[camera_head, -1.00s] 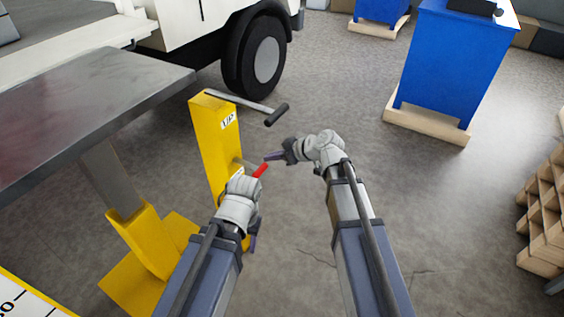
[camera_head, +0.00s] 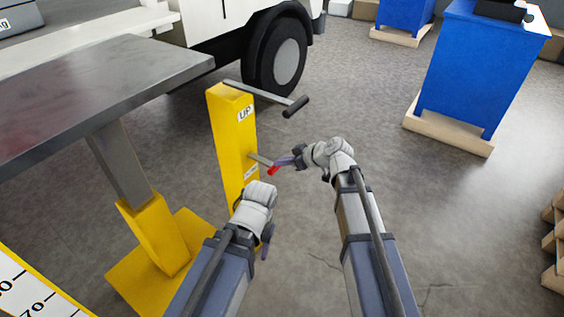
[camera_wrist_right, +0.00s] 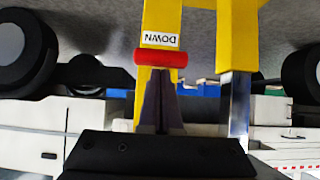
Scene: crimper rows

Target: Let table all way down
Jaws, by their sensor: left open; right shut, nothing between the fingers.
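The lift table (camera_head: 95,85) has a dark grey metal top at the left. Its grey leg (camera_head: 122,165) slides into a yellow sleeve (camera_head: 155,235). A yellow post (camera_head: 230,135) marked UP carries a short lever with a red grip (camera_head: 273,170). In the right wrist view the red grip (camera_wrist_right: 160,58) lies just below the upside-down DOWN label (camera_wrist_right: 160,40). My right gripper (camera_head: 279,162) is shut and empty, its tips at the red grip; contact is unclear. My left gripper (camera_head: 266,240) is open below the red grip, apart from it; its fingers are partly hidden.
A crank with a black handle (camera_head: 296,107) sticks out from the post top. A white truck (camera_head: 225,25) stands behind. A blue cabinet (camera_head: 475,75) on a pallet is at the right. A numbered scale (camera_head: 30,290) is at bottom left. The floor between is clear.

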